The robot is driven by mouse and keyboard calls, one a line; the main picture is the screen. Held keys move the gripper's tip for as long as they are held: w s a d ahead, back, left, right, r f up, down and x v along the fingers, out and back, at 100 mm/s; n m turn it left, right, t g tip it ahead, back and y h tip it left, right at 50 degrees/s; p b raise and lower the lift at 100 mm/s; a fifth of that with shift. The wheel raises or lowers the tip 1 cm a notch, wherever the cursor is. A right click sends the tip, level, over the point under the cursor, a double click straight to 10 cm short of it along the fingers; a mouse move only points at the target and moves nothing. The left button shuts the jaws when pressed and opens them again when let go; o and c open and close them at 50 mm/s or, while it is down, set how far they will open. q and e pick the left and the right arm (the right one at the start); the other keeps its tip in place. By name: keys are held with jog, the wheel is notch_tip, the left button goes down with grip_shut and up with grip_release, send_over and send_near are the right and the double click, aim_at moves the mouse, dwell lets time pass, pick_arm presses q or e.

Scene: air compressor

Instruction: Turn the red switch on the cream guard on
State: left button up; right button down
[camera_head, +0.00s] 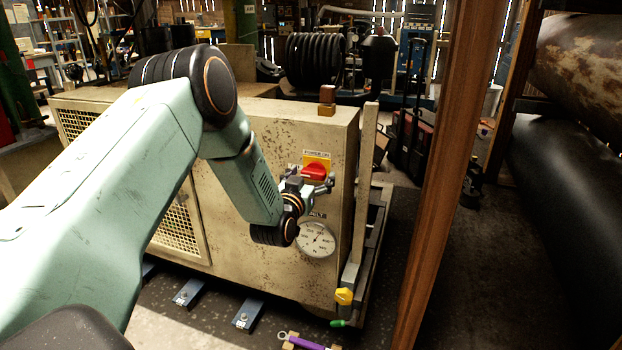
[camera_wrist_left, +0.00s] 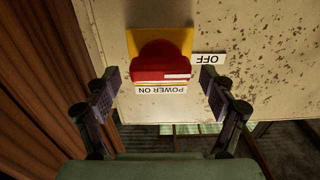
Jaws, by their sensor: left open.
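The red switch (camera_head: 315,170) sits on a yellow plate (camera_head: 318,158) on the cream guard (camera_head: 270,215), under a "POWER ON" label. In the left wrist view the red switch (camera_wrist_left: 161,62) appears upside down, with a white mark on its handle near the "POWER ON" label (camera_wrist_left: 161,90). An "OFF" label (camera_wrist_left: 208,59) is to its right there. My left gripper (camera_head: 308,185) is at the switch. In the wrist view its open fingers (camera_wrist_left: 159,90) are on either side of the switch, with gaps between. My right gripper is not in view.
A round gauge (camera_head: 316,239) is on the guard below the switch. A yellow-handled valve (camera_head: 344,296) is low at the guard's right corner. A brown wooden post (camera_head: 440,170) stands to the right. Large dark tanks (camera_head: 570,190) lie beyond it.

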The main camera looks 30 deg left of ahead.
pick_arm(q)
jog(key=shift+s+r, duration=0.1)
jog(key=shift+a+f, duration=0.1)
jog(key=shift+f, duration=0.1)
jog(key=c, duration=1.1)
jog(key=shift+c, duration=0.2)
